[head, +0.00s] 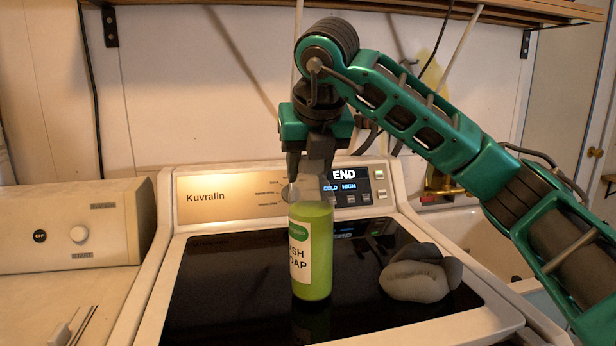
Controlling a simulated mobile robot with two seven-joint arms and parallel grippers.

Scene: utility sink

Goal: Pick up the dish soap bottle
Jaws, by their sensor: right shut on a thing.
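The dish soap bottle (321,262) is a clear bottle of green liquid with a white and green label. It is upright over the dark glass top of the washing machine. I cannot tell whether its base touches the glass. My right gripper (311,182) comes down from above and is shut on the top of the bottle, hiding part of its cap. My left gripper is not in view.
Grey rounded stone-like objects (418,275) lie right of the bottle on the dark top (215,285). The control panel (240,197) rises behind. A sink (480,235) with a brass-coloured tap is at the right. A wooden shelf hangs above.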

